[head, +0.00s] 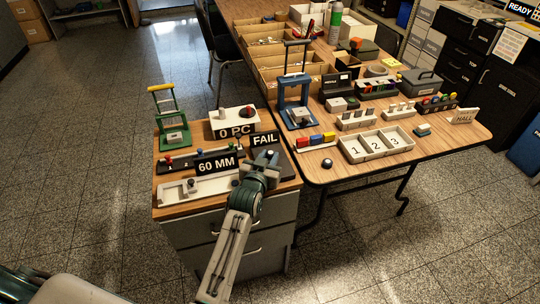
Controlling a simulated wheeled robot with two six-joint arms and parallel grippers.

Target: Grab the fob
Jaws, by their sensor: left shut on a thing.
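My left gripper (268,160) reaches over the right part of the small wooden-topped cabinet, close to the FAIL sign (265,139) and a dark block (286,163). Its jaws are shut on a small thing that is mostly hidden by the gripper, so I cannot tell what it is. I cannot pick out the fob with certainty. A small dark round thing (327,163) lies on the near left corner of the large table, right of the gripper and apart from it. My right gripper is not in view.
On the cabinet (170,209) stand a green frame press (173,130), a 0 PC sign (236,130), a 60 MM sign (216,165) and a pale slotted tray (176,191). The large table (440,139) holds a blue press (297,115) and a numbered tray (377,144).

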